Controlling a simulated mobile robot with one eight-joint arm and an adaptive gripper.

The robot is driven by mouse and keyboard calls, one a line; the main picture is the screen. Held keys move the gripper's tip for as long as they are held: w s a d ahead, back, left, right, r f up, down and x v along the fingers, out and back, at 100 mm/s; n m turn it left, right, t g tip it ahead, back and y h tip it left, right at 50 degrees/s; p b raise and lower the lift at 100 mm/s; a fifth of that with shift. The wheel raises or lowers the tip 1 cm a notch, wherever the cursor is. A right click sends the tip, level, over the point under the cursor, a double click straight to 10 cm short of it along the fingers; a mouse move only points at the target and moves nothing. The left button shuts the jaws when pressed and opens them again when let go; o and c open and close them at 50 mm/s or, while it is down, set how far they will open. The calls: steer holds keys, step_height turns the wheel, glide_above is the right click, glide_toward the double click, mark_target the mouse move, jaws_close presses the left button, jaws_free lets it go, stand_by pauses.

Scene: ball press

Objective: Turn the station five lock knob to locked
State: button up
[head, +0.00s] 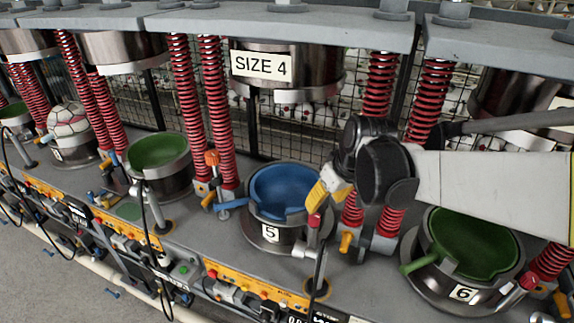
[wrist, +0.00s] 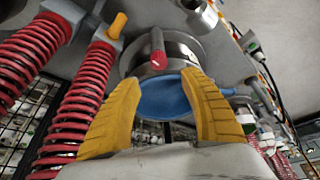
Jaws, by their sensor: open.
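Station five is a steel cup with a blue bowl (head: 282,190) and a "5" label (head: 270,233). A red-tipped knob (head: 314,222) on its right side looks like the lock knob. It also shows in the wrist view as a red knob (wrist: 157,45) against the steel ring, with the blue bowl (wrist: 162,97) behind the fingers. My gripper (wrist: 160,78) is open and empty, its yellow fingers pointing at the knob from a short distance. In the head view my gripper (head: 322,192) is just above the knob. I cannot read the knob's setting.
Red springs (head: 378,85) stand close behind my gripper. Station six's green bowl (head: 470,240) is at right, and another green bowl (head: 158,150) is at left. A black cable (head: 318,262) runs below the knob. A "SIZE 4" press head (head: 290,65) hangs above.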

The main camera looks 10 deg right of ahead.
mark_target(315, 217)
steer(key=b+x, duration=0.2)
steer(key=x, duration=0.8)
steer(key=shift+w+d+f+b, duration=0.15)
steer(key=shift+f+b, duration=0.25)
jaws_close()
